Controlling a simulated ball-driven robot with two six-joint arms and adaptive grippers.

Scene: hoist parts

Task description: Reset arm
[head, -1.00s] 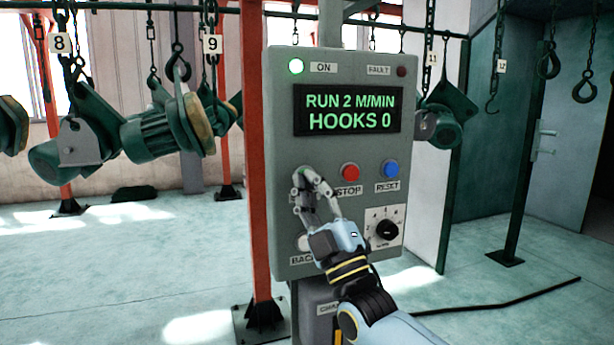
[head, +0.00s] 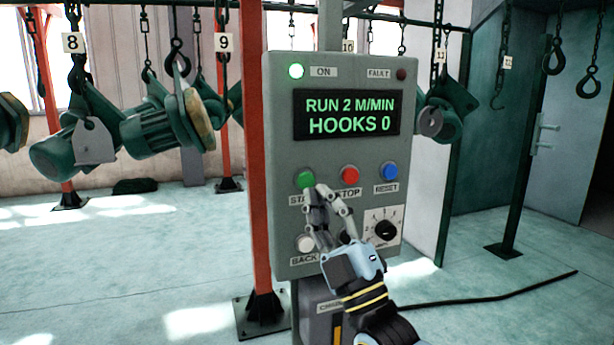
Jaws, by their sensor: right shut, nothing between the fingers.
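My right gripper (head: 318,190) is shut and empty in the head view. Its fingertips are just below the green START button (head: 305,180), in front of the grey control box (head: 285,135); whether they touch the panel I cannot tell. The red STOP button (head: 349,175) and blue RESET button (head: 389,171) are uncovered. The display (head: 346,115) reads "RUN 2 M/MIN" and "HOOKS 0". The ON lamp (head: 296,71) glows green and the FAULT lamp (head: 401,74) is dark. My left gripper is not in view.
A white BACK button (head: 304,243) and a black dial (head: 386,231) are low on the panel. A red post (head: 256,160) stands just left of the box. Green hoist parts (head: 165,125) hang from numbered hooks behind. A cable (head: 490,297) lies on the floor.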

